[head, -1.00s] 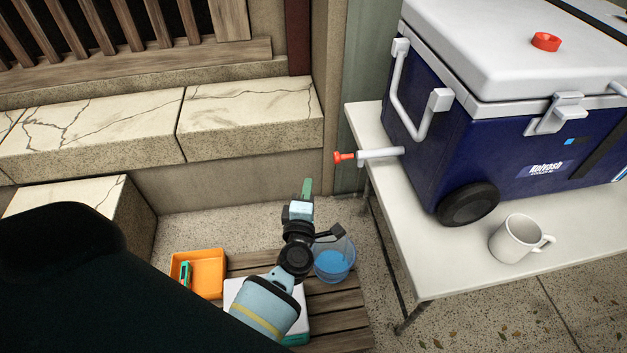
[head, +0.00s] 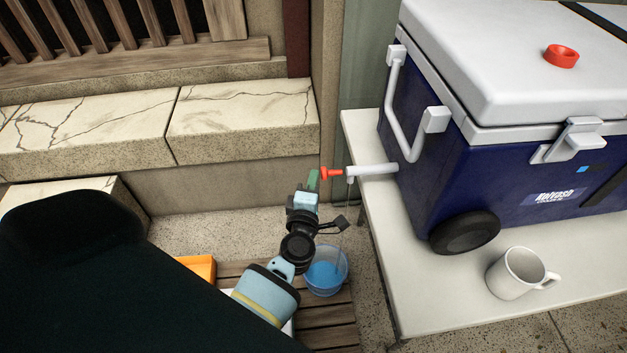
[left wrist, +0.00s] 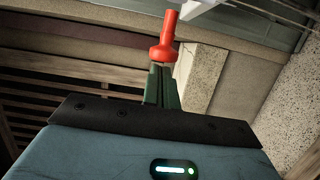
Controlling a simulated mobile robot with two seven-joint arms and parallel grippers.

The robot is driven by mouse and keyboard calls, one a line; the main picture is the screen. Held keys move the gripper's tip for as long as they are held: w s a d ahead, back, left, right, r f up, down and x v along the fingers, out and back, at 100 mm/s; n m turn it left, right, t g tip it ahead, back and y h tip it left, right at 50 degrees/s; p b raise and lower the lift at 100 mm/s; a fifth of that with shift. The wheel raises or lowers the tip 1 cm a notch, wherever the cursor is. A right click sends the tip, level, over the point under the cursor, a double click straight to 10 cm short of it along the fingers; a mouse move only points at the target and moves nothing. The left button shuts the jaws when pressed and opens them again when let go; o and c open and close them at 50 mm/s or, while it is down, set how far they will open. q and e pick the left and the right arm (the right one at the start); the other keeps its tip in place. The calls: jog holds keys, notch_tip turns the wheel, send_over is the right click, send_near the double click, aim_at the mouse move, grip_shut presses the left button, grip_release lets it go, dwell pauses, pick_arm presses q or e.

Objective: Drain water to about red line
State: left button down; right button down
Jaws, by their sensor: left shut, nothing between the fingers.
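The blue cooler (head: 500,190) has a white drain spout (head: 374,170) with a red knob (head: 331,173) at its end. A thin pale line, seemingly a water stream, drops from the spout's outer end. A clear bucket (head: 326,272) holding blue water stands below. I cannot make out a red line on it. My left gripper (head: 313,180) is shut and empty, its green fingers at the left of the red knob. In the left wrist view, the red knob (left wrist: 163,50) is right at the tips of the shut fingers (left wrist: 162,85); whether they touch is unclear. My right gripper is out of view.
The cooler and a white mug (head: 516,272) stand on a white table (head: 440,310). The bucket is on a low slatted wooden platform (head: 335,315). An orange tray (head: 200,266) is partly hidden behind my arm. A stone ledge (head: 240,125) runs behind.

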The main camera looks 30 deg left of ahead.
pick_arm(q)
jog(key=shift+d+r, duration=0.1)
pick_arm(e)
jog(key=shift+w+a, duration=0.1)
jog(key=shift+a, duration=0.05)
pick_arm(q)
jog(key=shift+w+d, duration=0.4)
jog(key=shift+d, duration=0.1)
pick_arm(e)
jog(key=shift+w+r, duration=0.15)
jog(key=shift+w, duration=0.05)
pick_arm(q)
jog(key=shift+a, duration=0.1)
